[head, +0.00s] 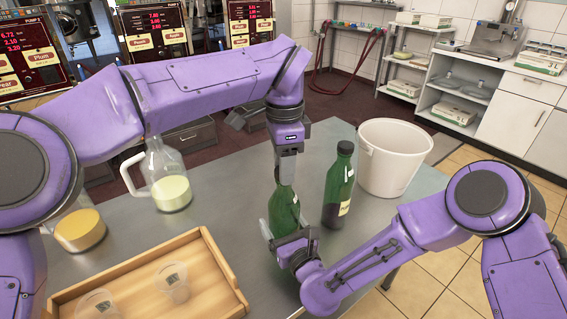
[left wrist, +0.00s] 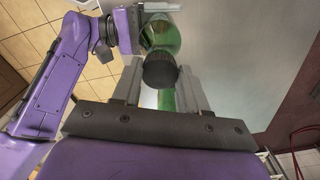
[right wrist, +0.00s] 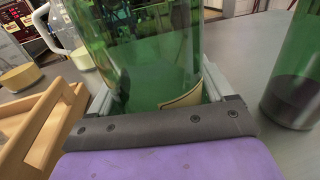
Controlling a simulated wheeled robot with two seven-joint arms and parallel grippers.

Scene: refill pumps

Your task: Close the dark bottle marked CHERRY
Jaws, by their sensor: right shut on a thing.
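A dark green bottle (head: 283,208) stands upright on the table, and my right gripper (head: 291,247) is shut on its body. In the right wrist view this bottle (right wrist: 150,55) fills the space between the fingers; only an edge of its pale label shows, unreadable. My left gripper (head: 287,172) points down over the bottle's top. In the left wrist view a black ribbed cap (left wrist: 160,70) lies between its fingertips, which look apart with narrow gaps beside the cap. I cannot tell how firmly the cap sits on the neck.
A second green bottle (head: 339,187) with a black cap stands just right, its label unreadable. Behind it is a white bucket (head: 388,150). A glass jug (head: 168,183), a jar (head: 80,230) and a wooden tray (head: 215,262) with cups are left. Pump screens (head: 155,30) stand behind.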

